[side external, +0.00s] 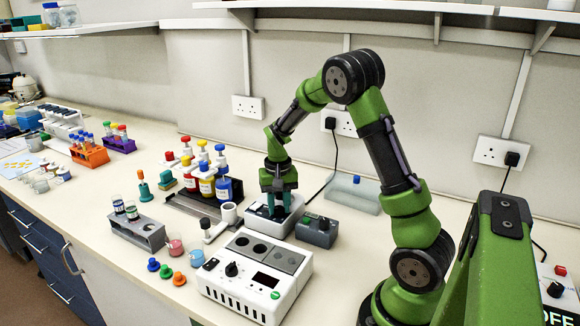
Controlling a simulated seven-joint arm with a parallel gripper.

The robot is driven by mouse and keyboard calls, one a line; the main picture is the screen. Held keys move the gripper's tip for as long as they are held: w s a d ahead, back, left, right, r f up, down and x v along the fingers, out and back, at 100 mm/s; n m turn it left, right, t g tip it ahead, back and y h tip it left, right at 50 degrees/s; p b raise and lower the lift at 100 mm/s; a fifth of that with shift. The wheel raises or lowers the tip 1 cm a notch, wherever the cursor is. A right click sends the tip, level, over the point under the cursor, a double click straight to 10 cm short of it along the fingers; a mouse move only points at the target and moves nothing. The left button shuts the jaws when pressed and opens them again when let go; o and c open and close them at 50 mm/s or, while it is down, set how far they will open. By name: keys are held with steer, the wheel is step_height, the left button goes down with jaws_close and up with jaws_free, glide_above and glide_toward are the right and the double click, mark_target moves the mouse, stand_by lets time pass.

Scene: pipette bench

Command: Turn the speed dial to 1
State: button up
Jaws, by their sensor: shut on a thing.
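My gripper (279,212) points straight down over a small white device (258,224) with a dark top, right of the middle of the bench. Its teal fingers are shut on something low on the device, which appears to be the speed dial. The dial itself is hidden by the fingers, so its pointer and number cannot be read.
A white block unit (249,305) with a black knob and display stands in front. A grey box (315,232) with a knob sits close on the right. A bottle rack (190,205) is left, and a translucent tub (353,193) is behind.

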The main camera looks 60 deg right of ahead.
mark_target(279, 207)
stand_by(0.4)
steer(key=o, duration=1.1)
steer(key=shift+c, duration=0.2)
step_height(279, 207, up, 17)
steer(key=s+a+n+t+y, duration=0.1)
steer(key=s+a+n+t, duration=0.2)
steer(key=s+a, duration=0.4)
steer(key=s+a+r+n+t+y, duration=0.1)
steer(key=s+a+n+t, duration=0.2)
steer(key=a, duration=1)
steer(key=s+t, duration=0.1)
steer(key=s, duration=0.2)
steer(key=shift+s+a, duration=0.35)
